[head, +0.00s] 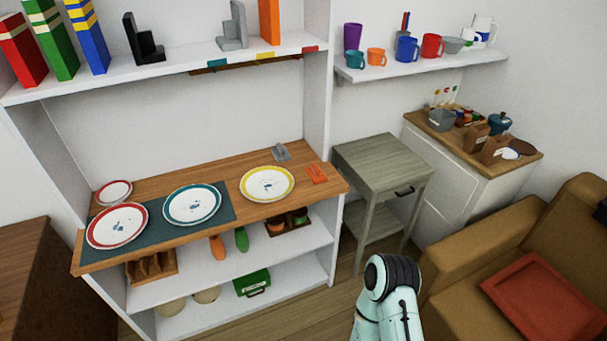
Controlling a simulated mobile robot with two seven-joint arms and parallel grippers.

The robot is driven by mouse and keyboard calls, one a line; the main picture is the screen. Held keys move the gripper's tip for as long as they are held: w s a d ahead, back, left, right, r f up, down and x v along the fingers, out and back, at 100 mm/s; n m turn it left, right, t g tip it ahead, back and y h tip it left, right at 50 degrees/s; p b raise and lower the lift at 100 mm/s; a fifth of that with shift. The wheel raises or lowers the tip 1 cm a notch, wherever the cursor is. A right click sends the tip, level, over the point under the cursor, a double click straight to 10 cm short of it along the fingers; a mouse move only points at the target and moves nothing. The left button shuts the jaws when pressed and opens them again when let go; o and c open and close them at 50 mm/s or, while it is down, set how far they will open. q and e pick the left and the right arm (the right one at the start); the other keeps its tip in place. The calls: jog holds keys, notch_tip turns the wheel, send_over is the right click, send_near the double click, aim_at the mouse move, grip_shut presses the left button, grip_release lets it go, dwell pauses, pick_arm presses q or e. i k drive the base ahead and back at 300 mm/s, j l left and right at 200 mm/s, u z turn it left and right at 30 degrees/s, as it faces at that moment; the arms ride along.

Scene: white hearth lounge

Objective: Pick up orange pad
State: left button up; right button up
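A small orange item (316,173), which looks like the orange pad, lies on the wooden counter (150,239) of the white shelf unit, near its right end. It is small in the picture, so its exact shape is hard to tell. A similar grey item (281,152) lies behind it to the left, and a plate with a yellow rim (267,183) is to its left. A pale green and black link of my own arm shows at the bottom, right of centre. Neither gripper shows in the head view.
A plate with a teal rim (192,204) and a plate with a red rim (117,226) sit on a dark mat (228,211). A grey-green side table (382,163) stands right of the unit. A brown sofa (460,301) with a red square item (543,299) is at right.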

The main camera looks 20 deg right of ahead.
aim_at(317, 176)
jog(key=i+l+u, duration=0.25)
jog(key=l, duration=0.4)
jog(key=l+u, duration=0.25)
jog(key=l, duration=0.4)
jog(key=i+l+u, duration=0.1)
jog(key=l+u, duration=0.15)
jog(key=l, duration=0.45)
